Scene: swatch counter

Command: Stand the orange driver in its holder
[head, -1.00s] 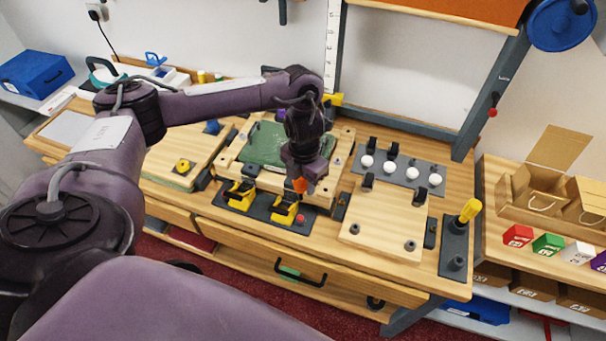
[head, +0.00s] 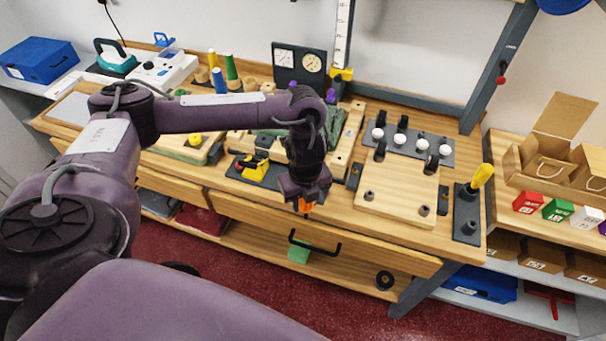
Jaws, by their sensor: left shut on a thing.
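My left gripper (head: 305,197) is shut on the orange driver (head: 306,207), above the front edge of the bench. Only a small orange part shows below the fingers; the rest of the driver is hidden by the gripper. A dark holder block (head: 462,212) stands at the bench's right end, well to the right of the gripper. A yellow-handled driver (head: 483,176) stands in its back part, tilted to the right. A round socket (head: 470,227) at its front looks empty. My right gripper is not in view.
A wooden board (head: 398,192) with dark pegs lies between gripper and holder. Behind it is a grey strip (head: 440,151) with several white knobs. A black plate with a yellow clamp (head: 255,170) is left of the gripper, partly hidden. A drawer handle (head: 315,243) sticks out below.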

